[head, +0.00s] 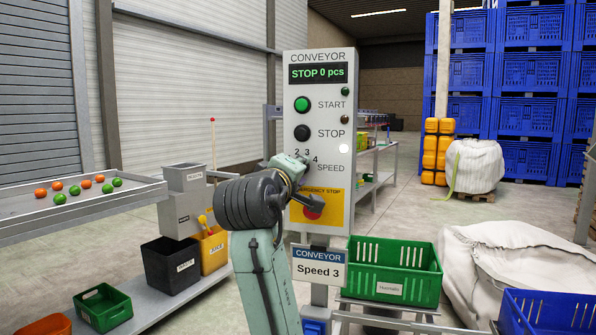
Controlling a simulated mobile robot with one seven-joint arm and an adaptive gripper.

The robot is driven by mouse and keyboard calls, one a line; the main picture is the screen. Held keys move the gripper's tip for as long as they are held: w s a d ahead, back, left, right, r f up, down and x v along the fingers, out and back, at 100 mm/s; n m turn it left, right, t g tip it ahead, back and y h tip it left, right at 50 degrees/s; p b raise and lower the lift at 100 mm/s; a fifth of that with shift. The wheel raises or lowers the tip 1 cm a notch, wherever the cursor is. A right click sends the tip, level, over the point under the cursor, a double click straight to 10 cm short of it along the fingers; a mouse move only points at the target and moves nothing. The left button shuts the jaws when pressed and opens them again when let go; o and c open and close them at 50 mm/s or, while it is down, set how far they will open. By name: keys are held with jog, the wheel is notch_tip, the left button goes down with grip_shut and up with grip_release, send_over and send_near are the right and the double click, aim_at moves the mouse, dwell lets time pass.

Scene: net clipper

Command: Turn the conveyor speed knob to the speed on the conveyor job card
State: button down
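The grey conveyor panel (321,70) stands upright in the middle of the head view. Its display (318,73) reads "STOP 0 pcs". My gripper (297,166) is at the panel's speed area, left of the "SPEED" label. I cannot tell whether its fingers are open, shut or touching the knob. The conveyor job card (320,268) below the panel reads "Speed 3".
The green start button (302,104) and black stop button (303,132) sit above. The red emergency stop (313,206) on its yellow plate is just below my gripper and partly covered. A green crate (395,270) stands right of the card. Bins (170,279) stand at left.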

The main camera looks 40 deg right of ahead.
jog(key=shift+f, duration=0.1)
dwell(0.5)
jog(key=c, duration=1.3)
grip_release()
jog(key=v, duration=1.2)
jog(key=shift+a, duration=0.1)
jog(key=shift+w, duration=0.1)
